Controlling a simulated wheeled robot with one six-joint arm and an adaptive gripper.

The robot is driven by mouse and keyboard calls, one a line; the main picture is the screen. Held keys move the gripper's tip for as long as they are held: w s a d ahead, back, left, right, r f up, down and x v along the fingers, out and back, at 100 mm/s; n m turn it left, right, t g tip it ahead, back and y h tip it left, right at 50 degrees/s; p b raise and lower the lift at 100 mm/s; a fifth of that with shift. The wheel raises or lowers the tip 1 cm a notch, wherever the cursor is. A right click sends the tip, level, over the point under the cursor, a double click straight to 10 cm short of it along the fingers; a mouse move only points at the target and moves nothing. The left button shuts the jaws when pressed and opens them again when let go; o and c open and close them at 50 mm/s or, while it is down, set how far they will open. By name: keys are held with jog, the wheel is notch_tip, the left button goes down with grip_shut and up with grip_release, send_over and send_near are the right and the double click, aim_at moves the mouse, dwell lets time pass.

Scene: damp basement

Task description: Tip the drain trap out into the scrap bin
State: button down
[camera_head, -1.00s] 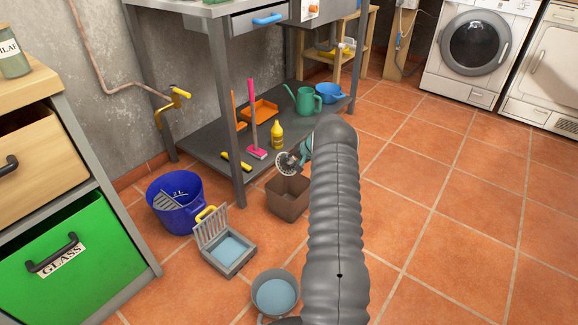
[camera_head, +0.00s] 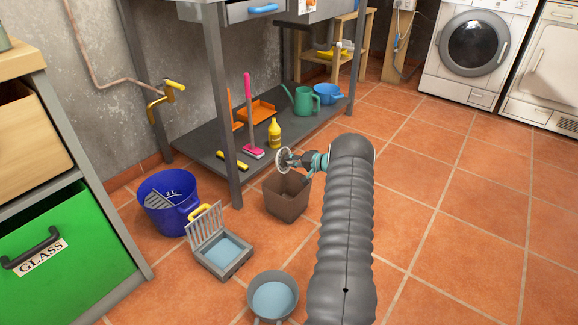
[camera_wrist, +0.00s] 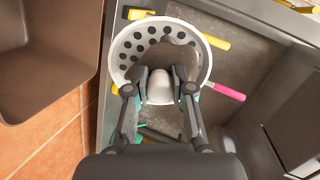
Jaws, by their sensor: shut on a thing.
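The drain trap is a round white cup with dark holes (camera_wrist: 136,48). In the head view the drain trap (camera_head: 283,161) is turned on its side, its round face to the left, around the back rim of the brown scrap bin (camera_head: 286,204). My gripper (camera_head: 303,160) is shut on the trap's middle knob. In the wrist view my gripper (camera_wrist: 160,86) grips that pale knob, and a grey-brown patch covers part of the holes. The scrap bin (camera_wrist: 80,72) is at the upper left there, beside the trap. Whether anything lies in the bin is unclear.
The grey bench shelf (camera_head: 203,153) with a yellow bottle (camera_head: 274,133), pink brush (camera_head: 248,110) and watering can (camera_head: 303,101) is behind. A blue bucket (camera_head: 170,212), grated drain (camera_head: 245,262) and grey pan (camera_head: 252,303) stand left and in front. Floor at right is clear.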

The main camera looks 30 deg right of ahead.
jog(key=shift+f+t+y+b, duration=0.4)
jog(key=shift+t+b, duration=0.3)
jog(key=shift+b, duration=0.95)
jog(key=t+y, duration=0.1)
jog(key=t, duration=0.1)
jog(key=t+y, duration=0.1)
jog(key=t, duration=0.1)
jog(key=shift+f, duration=0.4)
jog(key=shift+f+t+y, duration=0.1)
jog(key=shift+t+y, duration=0.6)
jog(key=shift+t, duration=0.5)
